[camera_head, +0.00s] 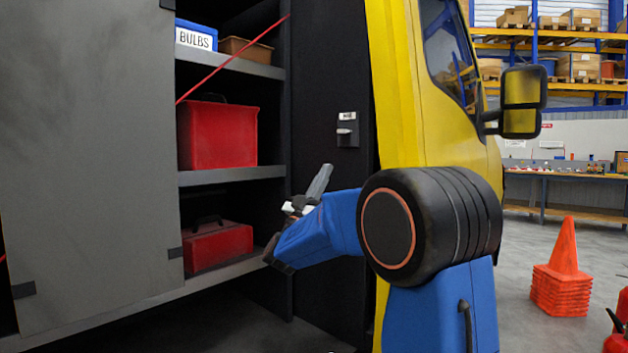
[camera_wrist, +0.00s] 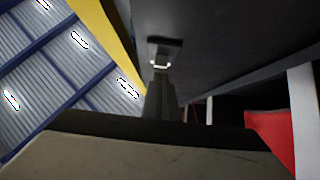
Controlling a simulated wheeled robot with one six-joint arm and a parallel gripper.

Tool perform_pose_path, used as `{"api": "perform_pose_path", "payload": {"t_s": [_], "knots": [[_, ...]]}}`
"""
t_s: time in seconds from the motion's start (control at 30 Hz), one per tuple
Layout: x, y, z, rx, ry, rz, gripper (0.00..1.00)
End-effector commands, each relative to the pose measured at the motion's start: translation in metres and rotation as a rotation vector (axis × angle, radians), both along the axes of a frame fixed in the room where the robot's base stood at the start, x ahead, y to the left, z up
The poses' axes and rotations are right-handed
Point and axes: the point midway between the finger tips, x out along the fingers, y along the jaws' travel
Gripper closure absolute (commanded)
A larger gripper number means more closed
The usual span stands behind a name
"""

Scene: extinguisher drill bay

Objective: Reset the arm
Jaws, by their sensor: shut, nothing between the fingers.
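My arm reaches in from the right in the head view, with blue links and a large black joint. My gripper (camera_head: 324,172) is shut and empty, its grey fingers pointing up in front of the dark compartment side. In the wrist view the dark fingers (camera_wrist: 161,84) show together in the middle. A small dark switch plate (camera_head: 347,130) with a white label and a light lever is on the dark panel, up and right of my fingertips. It also shows in the wrist view (camera_wrist: 169,44), just beyond the fingertips. I cannot tell the gap between them.
Open shelves hold a large red case (camera_head: 217,135), a smaller red case (camera_head: 218,245), a BULBS box (camera_head: 196,36) and a brown bin (camera_head: 245,49). A grey door (camera_head: 90,150) stands at left. The yellow cab (camera_head: 425,95) is behind my arm. Orange cones (camera_head: 562,270) stand right.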

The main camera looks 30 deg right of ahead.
Motion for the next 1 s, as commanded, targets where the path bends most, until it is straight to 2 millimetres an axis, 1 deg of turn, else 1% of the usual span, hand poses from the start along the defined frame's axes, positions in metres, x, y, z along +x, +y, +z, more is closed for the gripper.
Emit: {"api": "perform_pose_path", "payload": {"t_s": [0.2,0.3,0.43,0.57,0.67,0.77,0.87,0.97,1.0], "knots": [[0.000,0.000,0.000,0.001,0.001,0.003,1.00],[0.001,0.002,0.002,0.007,0.017,0.038,1.00],[0.008,0.008,0.005,0.032,0.081,0.159,1.00],[0.016,0.023,0.001,0.076,0.187,0.336,1.00],[0.020,0.039,-0.010,0.118,0.277,0.465,1.00],[0.019,0.056,-0.024,0.165,0.372,0.585,1.00],[0.013,0.075,-0.044,0.217,0.472,0.693,1.00],[0.003,0.095,-0.068,0.277,0.577,0.790,1.00],[-0.003,0.102,-0.079,0.304,0.621,0.824,1.00]]}}
